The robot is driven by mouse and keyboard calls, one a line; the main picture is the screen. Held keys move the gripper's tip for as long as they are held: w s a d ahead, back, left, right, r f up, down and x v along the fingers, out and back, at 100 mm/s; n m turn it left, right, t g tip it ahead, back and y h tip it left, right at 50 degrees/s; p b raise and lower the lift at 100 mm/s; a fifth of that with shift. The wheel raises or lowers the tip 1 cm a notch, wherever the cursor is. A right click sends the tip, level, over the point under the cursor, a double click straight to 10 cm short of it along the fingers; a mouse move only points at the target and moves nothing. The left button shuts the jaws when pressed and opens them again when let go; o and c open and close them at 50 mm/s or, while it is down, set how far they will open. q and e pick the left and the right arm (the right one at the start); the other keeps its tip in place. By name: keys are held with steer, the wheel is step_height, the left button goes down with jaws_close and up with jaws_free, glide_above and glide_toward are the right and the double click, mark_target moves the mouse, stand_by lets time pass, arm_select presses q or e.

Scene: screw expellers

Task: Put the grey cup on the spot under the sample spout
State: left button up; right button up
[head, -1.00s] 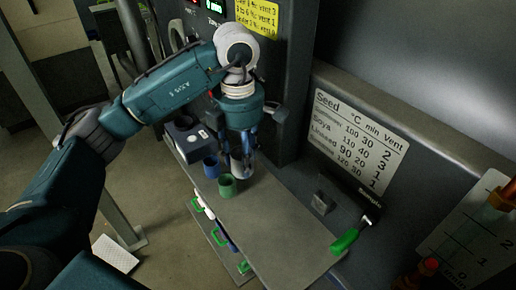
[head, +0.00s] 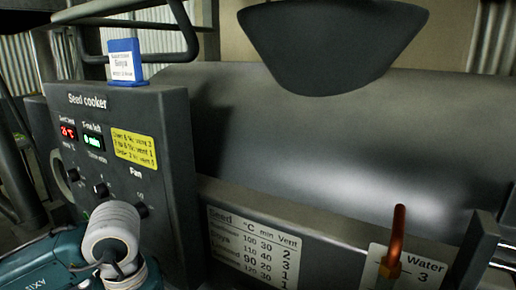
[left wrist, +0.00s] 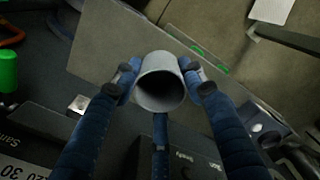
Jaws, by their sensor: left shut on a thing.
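The grey cup (left wrist: 160,82) is in the left wrist view, with its dark open mouth facing the camera. My left gripper (left wrist: 157,75) is shut on it, with blue fingers on both sides of its wall. The cup is over a grey shelf (left wrist: 105,45); I cannot tell whether it touches the shelf. A small metal block (left wrist: 78,104), seemingly the sample spout, is left of the cup beside a partly cut-off label. A green handle (left wrist: 8,70) is at the left edge. The spot under the spout is not distinguishable. My right gripper is not in view.
The wrist view shows a dark box (left wrist: 185,158) below the cup and a green drawer handle (left wrist: 200,50) past the shelf edge.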

arm_select(q)
steer(key=s+m, duration=0.1)
steer(key=m, duration=0.1)
steer(key=s+m, duration=0.1)
steer(key=m, duration=0.1)
steer(key=s+d+f+m, duration=0.1)
steer(key=m, duration=0.1)
steer(key=shift+s+m, duration=0.15)
steer(key=shift+m, duration=0.15)
steer(key=shift+s, duration=0.1)
stand_by(0.6)
